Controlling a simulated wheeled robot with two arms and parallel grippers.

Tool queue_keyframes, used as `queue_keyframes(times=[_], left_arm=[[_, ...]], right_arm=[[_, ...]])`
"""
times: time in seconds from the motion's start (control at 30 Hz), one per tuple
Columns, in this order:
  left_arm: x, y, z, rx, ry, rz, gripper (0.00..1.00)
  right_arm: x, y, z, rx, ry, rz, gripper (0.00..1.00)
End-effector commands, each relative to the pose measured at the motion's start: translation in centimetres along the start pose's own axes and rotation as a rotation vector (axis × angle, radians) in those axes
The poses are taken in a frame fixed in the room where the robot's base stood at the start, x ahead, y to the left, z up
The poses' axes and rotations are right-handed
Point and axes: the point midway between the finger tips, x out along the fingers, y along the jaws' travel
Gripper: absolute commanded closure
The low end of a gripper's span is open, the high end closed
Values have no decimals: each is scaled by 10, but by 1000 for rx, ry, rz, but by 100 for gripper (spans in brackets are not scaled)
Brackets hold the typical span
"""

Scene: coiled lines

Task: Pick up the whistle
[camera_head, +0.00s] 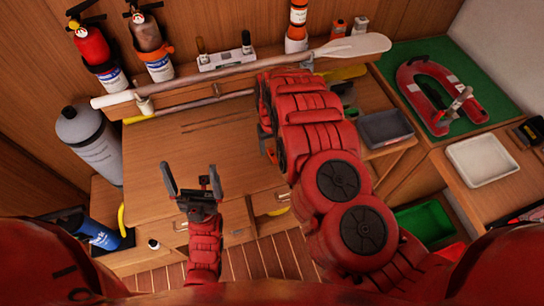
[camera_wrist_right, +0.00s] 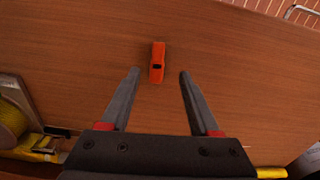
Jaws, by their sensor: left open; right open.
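The whistle, a small orange-red piece with a dark opening (camera_wrist_right: 158,62), lies on the brown wooden surface in the right wrist view. My right gripper (camera_wrist_right: 157,78) is open, its two fingers apart on either side of the whistle's near end in the picture. Nothing is held between them, and I cannot tell the height above the wood. In the head view my right arm covers most of that gripper, and I cannot make out the whistle there for certain. My left gripper (camera_head: 192,168) is open and empty over the front left part of the wooden desk (camera_head: 150,150).
A paddle (camera_head: 240,76) lies along the back of the desk. A grey tray (camera_head: 385,127) is right of my right arm. A white tray (camera_head: 483,160) is further right, below a red inflatable boat (camera_head: 440,95). In the wrist view, a yellow coil (camera_wrist_right: 12,122) sits at left.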

Motion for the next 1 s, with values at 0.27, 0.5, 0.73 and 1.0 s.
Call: queue_keyframes(times=[0.27,0.5,0.73,1.0], left_arm=[[-30,2,5,0,0,0,1],[-28,1,5,0,0,0,1],[-28,1,5,0,0,0,1],[-28,1,5,0,0,0,1]], right_arm=[[45,3,1,-1,0,1,38],[42,3,1,-1,0,0,41],[42,3,1,-1,1,0,82],[42,3,1,-1,1,0,100]])
